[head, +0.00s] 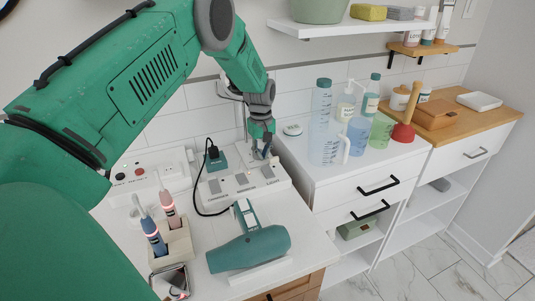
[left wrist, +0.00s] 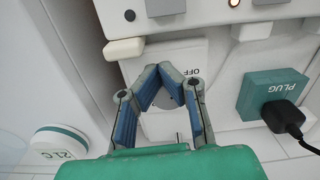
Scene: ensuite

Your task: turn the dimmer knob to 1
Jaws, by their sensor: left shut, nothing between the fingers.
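My left gripper (head: 261,155) is over the wall side of the counter, by the back of a white control strip (head: 228,190). In the left wrist view my left gripper (left wrist: 163,74) has its fingertips together, with nothing held. They are in front of a white plate (left wrist: 192,50) marked OFF. A grey round part, which looks like the dimmer knob (left wrist: 165,100), shows between the fingers, partly hidden by them. I cannot tell whether the fingers touch it or where it points. My right gripper is not in view.
A teal plug (left wrist: 272,95) with a black cord sits beside the plate. A round white 21 C dial (left wrist: 58,143) is on the other side. A teal hair dryer (head: 248,249) and a toothbrush holder (head: 172,243) stand in front. Clear cups (head: 358,134) and bottles crowd the right cabinet.

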